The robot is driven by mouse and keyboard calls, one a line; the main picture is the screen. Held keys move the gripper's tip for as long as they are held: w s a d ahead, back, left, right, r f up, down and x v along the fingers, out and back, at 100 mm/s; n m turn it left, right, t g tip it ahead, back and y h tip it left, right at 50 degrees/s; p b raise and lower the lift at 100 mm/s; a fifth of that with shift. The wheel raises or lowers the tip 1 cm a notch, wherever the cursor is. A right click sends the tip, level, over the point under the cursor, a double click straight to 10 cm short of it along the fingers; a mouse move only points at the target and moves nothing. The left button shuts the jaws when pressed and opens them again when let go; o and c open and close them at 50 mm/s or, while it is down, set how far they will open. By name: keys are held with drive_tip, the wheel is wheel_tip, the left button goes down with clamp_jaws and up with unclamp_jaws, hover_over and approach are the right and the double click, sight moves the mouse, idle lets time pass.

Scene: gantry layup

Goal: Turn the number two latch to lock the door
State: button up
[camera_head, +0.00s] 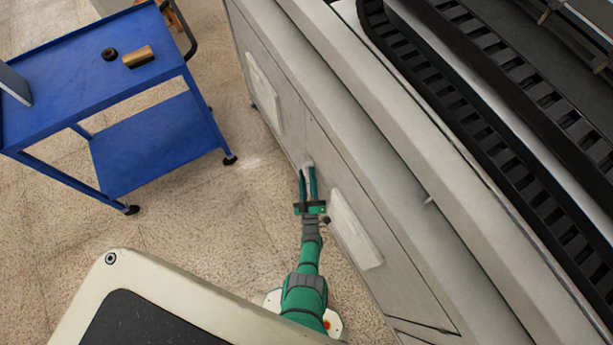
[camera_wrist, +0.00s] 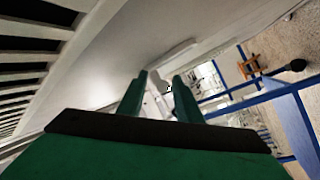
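The machine's pale grey side (camera_head: 385,235) has door panels with thin seams. A small pale latch (camera_head: 307,164) shows near the seam between two panels; no number is readable. My gripper (camera_head: 308,172) reaches up to it, with one green finger on each side of the latch and a visible gap between them. In the wrist view the two fingers (camera_wrist: 160,86) stand apart, with a pale piece, likely the latch (camera_wrist: 157,82), between and beyond them. I cannot tell whether either finger touches it, nor the latch's exact angle.
White raised plates sit on the panels, left (camera_head: 264,92) and right (camera_head: 355,230) of my gripper. A blue cart (camera_head: 165,140) carrying a brass-coloured cylinder (camera_head: 138,57) and a dark ring (camera_head: 109,54) stands at left. Speckled floor (camera_head: 215,215) is clear between cart and machine.

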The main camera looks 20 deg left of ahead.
drive_tip(key=shift+s+d, duration=0.1)
drive_tip(key=shift+d, duration=0.1)
drive_tip(key=shift+a, duration=0.1)
drive_tip(key=shift+s+f, duration=0.1)
drive_tip(key=shift+s, duration=0.15)
drive_tip(key=v, duration=1)
drive_tip(key=shift+d, duration=0.25)
drive_tip(key=shift+s, duration=0.1)
